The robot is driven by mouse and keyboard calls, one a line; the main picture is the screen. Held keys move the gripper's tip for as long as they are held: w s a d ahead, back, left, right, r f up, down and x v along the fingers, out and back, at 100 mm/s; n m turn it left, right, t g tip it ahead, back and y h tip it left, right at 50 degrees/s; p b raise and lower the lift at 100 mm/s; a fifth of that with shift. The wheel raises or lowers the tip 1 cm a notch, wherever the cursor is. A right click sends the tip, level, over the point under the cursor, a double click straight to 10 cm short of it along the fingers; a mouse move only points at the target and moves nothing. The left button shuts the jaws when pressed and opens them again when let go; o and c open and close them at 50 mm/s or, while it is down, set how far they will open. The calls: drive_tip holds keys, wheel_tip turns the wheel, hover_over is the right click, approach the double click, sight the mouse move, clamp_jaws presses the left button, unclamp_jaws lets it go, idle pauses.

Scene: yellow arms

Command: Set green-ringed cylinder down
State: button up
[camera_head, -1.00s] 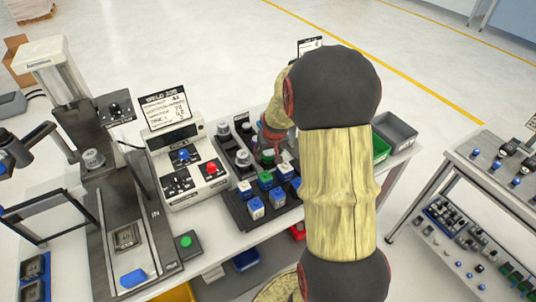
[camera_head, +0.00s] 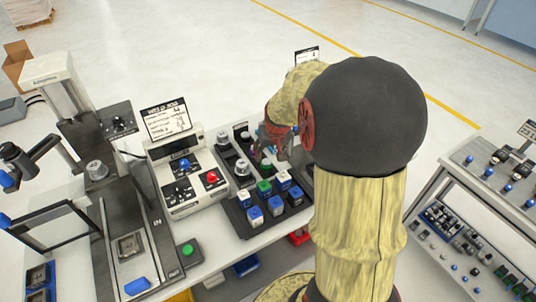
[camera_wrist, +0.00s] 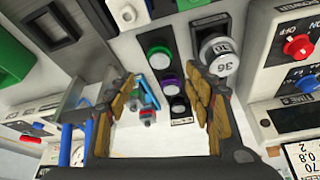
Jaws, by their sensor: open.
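The green-ringed cylinder (camera_wrist: 160,57) stands in a dark narrow holder in the wrist view, in line with a purple-ringed cylinder (camera_wrist: 168,86) and another dark one. My gripper (camera_wrist: 165,88) is open, with its two fingers apart on either side of the holder. Nothing shows clamped between them, and the green-ringed cylinder appears beyond the fingertips. In the head view my gripper (camera_head: 271,150) hangs over the back of the dark tray area and hides most of the holder.
A silver weight marked 36 (camera_wrist: 216,54) stands close beside the right finger. Small blue, teal and red parts (camera_wrist: 146,100) show near the left finger. A dark tray (camera_head: 238,222) of blue-and-white blocks lies in front; a control box (camera_head: 185,200) stands left.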

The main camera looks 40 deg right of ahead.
drive_tip(key=s+a+r+n+t, duration=0.1)
drive_tip(key=s+a+r, duration=0.1)
drive_tip(key=a+r, duration=0.5)
drive_tip(key=s+a+r+n, duration=0.2)
drive_tip(key=a+r, duration=0.3)
drive_tip(key=a, duration=0.4)
drive_tip(key=s+a+r+n+y, duration=0.2)
drive_tip(key=s+a+r, duration=0.2)
drive_tip(key=s+a, duration=0.9)
drive_tip(key=shift+n+t, duration=0.3)
